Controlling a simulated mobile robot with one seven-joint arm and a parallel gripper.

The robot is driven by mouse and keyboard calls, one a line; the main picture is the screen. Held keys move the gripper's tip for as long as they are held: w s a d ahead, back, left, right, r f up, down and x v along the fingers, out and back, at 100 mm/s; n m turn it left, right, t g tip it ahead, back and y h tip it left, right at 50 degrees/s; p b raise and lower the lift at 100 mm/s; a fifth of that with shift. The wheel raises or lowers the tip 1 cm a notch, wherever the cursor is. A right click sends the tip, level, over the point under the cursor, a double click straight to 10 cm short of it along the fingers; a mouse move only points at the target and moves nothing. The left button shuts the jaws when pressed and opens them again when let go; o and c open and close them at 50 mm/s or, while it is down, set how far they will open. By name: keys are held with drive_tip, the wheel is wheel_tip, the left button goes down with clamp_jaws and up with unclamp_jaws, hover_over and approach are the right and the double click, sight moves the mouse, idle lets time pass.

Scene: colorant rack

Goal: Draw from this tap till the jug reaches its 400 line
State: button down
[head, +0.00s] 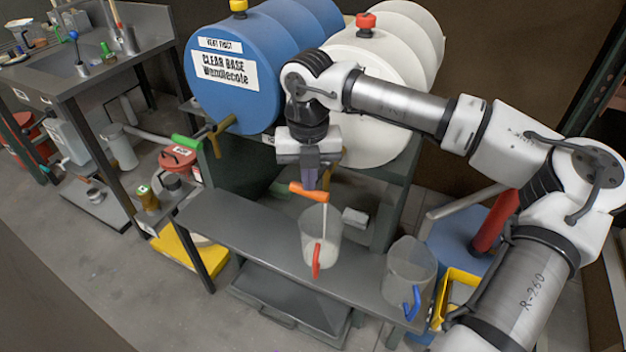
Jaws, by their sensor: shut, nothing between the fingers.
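The tap's orange lever (308,192) is below the white drum (372,95). A clear jug with a red handle (317,262) stands upright on the grey shelf (250,235) below the tap. A thin pale stream runs down into this jug, and whitish liquid (318,256) lies in its lower part. The jug's graduation marks are too small to read. My gripper (309,182) points down with its fingers shut and empty, at the orange lever. I cannot tell whether they touch it. My gripper and arm hide part of the white drum and the tap body.
A blue drum (235,85) labelled CLEAR BASE, with a green-handled tap (186,142), lies to the left. A clear jug with a blue handle (409,262) stands at the shelf's right end. A yellow bin (458,290) is beyond it. The shelf's left part is bare.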

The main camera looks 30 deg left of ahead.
drive_tip(key=shift+f+b, duration=0.85)
drive_tip(key=shift+f, duration=0.15)
idle(5.4)
drive_tip(key=shift+r+p, duration=0.75)
drive_tip(key=shift+r, duration=1.15)
drive_tip(key=shift+r+p, duration=1.35)
drive_tip(key=shift+r, duration=1.05)
